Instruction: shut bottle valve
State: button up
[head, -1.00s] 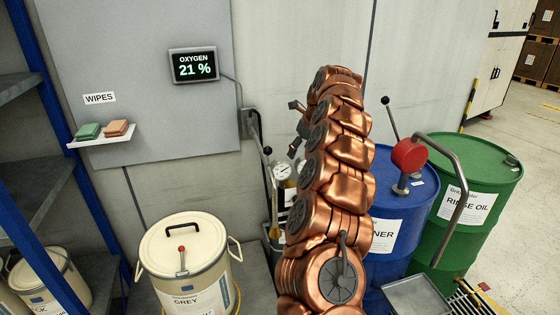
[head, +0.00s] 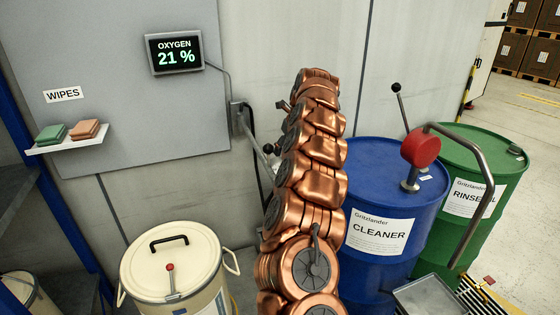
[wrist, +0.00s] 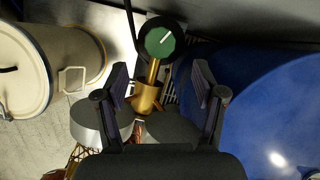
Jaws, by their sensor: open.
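In the wrist view, a round green knob with a white mark (wrist: 162,40) tops a brass stem and a brass valve body (wrist: 146,98). My gripper (wrist: 160,68) is open, with one dark finger on each side of the brass stem. The knob appears beyond the fingertips, and I see no finger touching the brass. How deep the valve lies between the fingers is hard to tell. In the head view, my copper arm hides the bottle and its valve and most of the gripper.
A blue CLEANER drum (head: 365,275) with a red-headed pump (head: 420,147) stands right of my arm, with a green drum (head: 500,190) beyond. A cream GREY drum (head: 165,260) stands left. The wall panel (head: 110,110) is behind. A grey round shape (wrist: 100,125) lies below the valve.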

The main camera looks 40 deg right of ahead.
jog(key=p+x, duration=0.1)
jog(key=x, duration=0.6)
jog(key=shift+p, duration=0.3)
jog(key=shift+c, duration=0.3)
jog(key=c, duration=1.1)
jog(key=shift+s+d+n+y, duration=0.15)
jog(key=shift+n+y, duration=0.15)
jog(key=shift+n, duration=0.5)
jog(key=n+p, duration=0.1)
jog(key=n+y+p, duration=0.1)
jog(key=n, duration=0.1)
jog(key=shift+d+r+g+p, duration=0.1)
jog(key=shift+r+g+p, duration=0.05)
jog(key=shift+g+p, duration=0.15)
jog(key=shift+n+p, duration=0.35)
jog(key=shift+n, duration=0.15)
jog(key=shift+y, duration=0.3)
